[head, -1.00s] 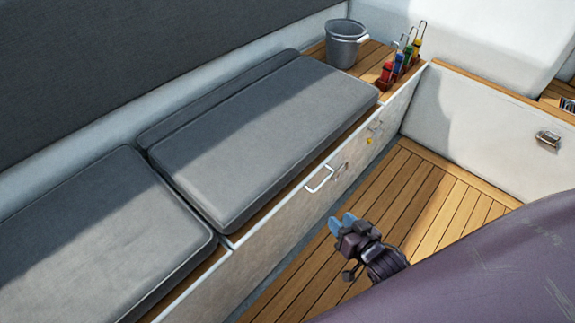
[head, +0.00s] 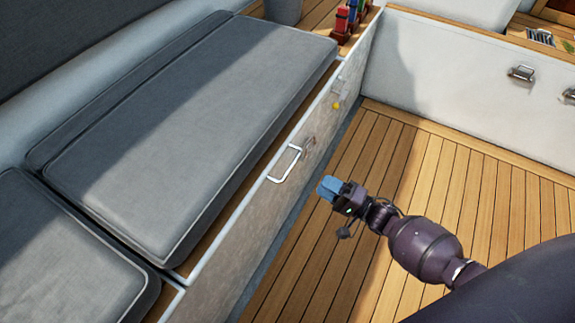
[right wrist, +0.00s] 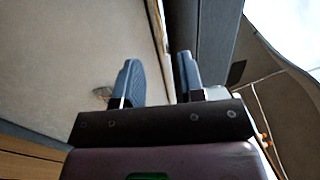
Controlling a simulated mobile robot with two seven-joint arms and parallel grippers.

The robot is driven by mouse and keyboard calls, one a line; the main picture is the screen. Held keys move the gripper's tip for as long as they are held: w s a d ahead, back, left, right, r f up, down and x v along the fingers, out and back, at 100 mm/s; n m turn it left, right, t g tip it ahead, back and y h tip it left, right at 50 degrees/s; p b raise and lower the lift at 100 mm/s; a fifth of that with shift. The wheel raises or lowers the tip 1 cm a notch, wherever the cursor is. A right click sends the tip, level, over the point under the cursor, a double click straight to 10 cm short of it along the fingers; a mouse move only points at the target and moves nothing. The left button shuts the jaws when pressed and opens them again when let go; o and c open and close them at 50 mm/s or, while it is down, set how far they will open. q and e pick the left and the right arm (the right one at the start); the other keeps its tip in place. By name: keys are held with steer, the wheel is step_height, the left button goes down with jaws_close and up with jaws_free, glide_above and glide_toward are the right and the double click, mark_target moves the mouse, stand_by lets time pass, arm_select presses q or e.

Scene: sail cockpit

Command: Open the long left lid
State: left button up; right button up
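The long left bench lid carries a grey cushion (head: 190,130) and has a pale front edge (head: 232,232). A white U-shaped handle (head: 285,164) sits at that front edge, standing out over the bench's front face. My right gripper (head: 327,189), with blue fingers, is to the right of the handle and apart from it. In the right wrist view its two fingers (right wrist: 160,80) stand apart with nothing between them, facing the bench front and the lid's pale edge (right wrist: 157,35). My left gripper is not in view.
A yellow-tagged latch (head: 337,104) is on the bench front farther back. A grey bucket (head: 283,10) and coloured-handled items (head: 347,20) stand at the bench's far end. A second cushion (head: 60,265) lies nearer. The plank floor (head: 440,180) is clear; a white wall (head: 450,90) bounds it.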

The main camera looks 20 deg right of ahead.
mark_target(291, 165)
steer(key=b+x, duration=0.1)
steer(key=x, duration=1)
steer(key=shift+b, duration=0.3)
steer(key=shift+d, duration=0.1)
jaws_close()
